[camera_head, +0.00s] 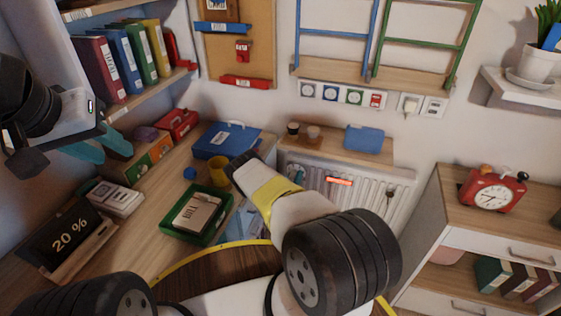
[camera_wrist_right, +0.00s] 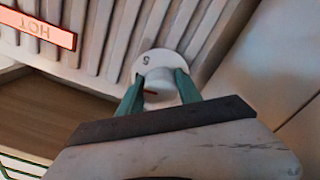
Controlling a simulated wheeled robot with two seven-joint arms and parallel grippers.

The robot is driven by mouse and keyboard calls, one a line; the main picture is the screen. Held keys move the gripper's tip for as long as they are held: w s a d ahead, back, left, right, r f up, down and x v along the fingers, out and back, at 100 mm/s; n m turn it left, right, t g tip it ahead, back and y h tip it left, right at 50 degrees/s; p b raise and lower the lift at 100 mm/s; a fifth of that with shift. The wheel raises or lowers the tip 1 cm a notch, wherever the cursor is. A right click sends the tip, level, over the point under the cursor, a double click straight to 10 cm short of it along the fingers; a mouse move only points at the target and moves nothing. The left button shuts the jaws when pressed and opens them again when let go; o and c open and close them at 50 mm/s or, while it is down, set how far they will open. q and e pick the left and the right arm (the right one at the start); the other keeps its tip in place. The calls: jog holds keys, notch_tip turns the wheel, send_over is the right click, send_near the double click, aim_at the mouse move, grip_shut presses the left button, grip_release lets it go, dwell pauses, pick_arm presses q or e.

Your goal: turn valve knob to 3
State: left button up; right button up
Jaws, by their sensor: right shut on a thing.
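The valve knob (camera_wrist_right: 153,64) is a round white dial on the ribbed white radiator, seen in the right wrist view. One dark character shows on its rim, and a small red mark lies between the fingers. My right gripper (camera_wrist_right: 158,90) has its two teal fingers on either side of the knob's raised centre, shut on it. In the head view my right arm hides much of this area; a bit of teal shows at the radiator's left end. My left gripper (camera_head: 98,147) is at the upper left, empty, its teal fingers apart.
The radiator (camera_head: 365,200) carries a lit red HOT label (camera_head: 338,181). A wooden shelf (camera_head: 315,147) with cups and a blue box is above it. A desk with a green tray (camera_head: 168,220) is left, and a cabinet with a red clock (camera_head: 492,189) is right.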

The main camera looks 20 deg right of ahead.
jog(key=n, duration=0.5)
jog(key=shift+n, duration=0.3)
jog(key=n, duration=0.5)
jog(key=shift+s+n, duration=0.1)
jog(key=shift+n, duration=0.3)
jog(key=o, duration=1.4)
jog(key=shift+c, duration=0.2)
jog(key=v, duration=0.7)
jog(key=shift+s+a, duration=0.3)
